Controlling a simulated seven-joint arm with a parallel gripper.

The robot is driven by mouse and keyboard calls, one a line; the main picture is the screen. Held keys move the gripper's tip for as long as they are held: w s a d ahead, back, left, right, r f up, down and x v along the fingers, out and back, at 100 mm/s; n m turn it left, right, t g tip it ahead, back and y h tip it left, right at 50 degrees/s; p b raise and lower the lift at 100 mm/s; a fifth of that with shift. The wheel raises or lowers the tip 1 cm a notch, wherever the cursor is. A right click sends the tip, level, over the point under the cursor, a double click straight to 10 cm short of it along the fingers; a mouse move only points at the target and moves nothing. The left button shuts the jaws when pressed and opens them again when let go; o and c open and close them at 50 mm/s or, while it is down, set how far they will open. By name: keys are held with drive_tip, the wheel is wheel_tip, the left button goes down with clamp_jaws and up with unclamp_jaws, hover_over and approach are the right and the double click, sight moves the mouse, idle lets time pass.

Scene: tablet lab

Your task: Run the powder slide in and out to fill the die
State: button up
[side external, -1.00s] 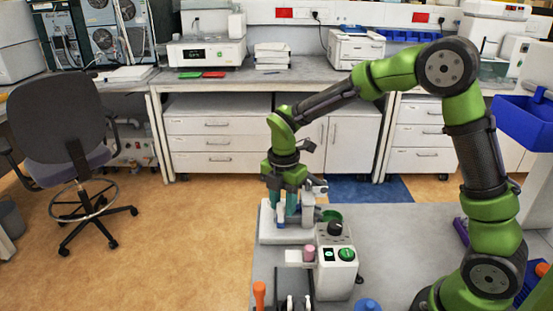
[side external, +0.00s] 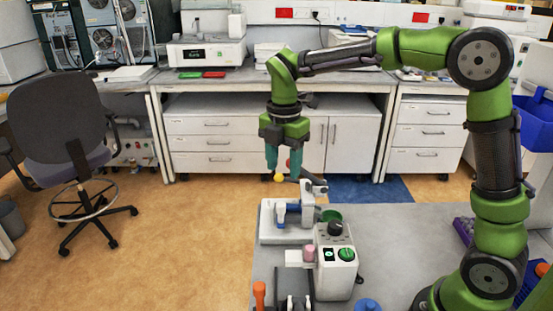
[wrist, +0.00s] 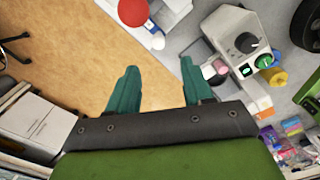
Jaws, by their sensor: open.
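A small press with a white base (side external: 268,232) stands at the back left of the grey bench top. I cannot tell which part is the powder slide. My gripper (side external: 283,172) is open above the press. In the wrist view my gripper (wrist: 158,64) is open and empty, with the red ball (wrist: 132,12) beyond its left finger.
A grey-white unit (side external: 336,277) with a black knob and a green knob stands in front of the press. A pink cylinder (side external: 309,253) sits at its left side. An orange-handled item (side external: 259,292) stands near the front left.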

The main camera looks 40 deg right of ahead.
wheel_tip(320, 180, up, 6)
hover_over(281, 204)
drive_tip(key=shift+s+d, duration=0.15)
idle(0.7)
wheel_tip(281, 204, down, 17)
drive_tip(key=n, duration=0.4)
drive_tip(key=shift+r+n, duration=0.15)
drive_tip(key=shift+n, duration=0.15)
clamp_jaws()
drive_tip(key=shift+w+a, duration=0.2)
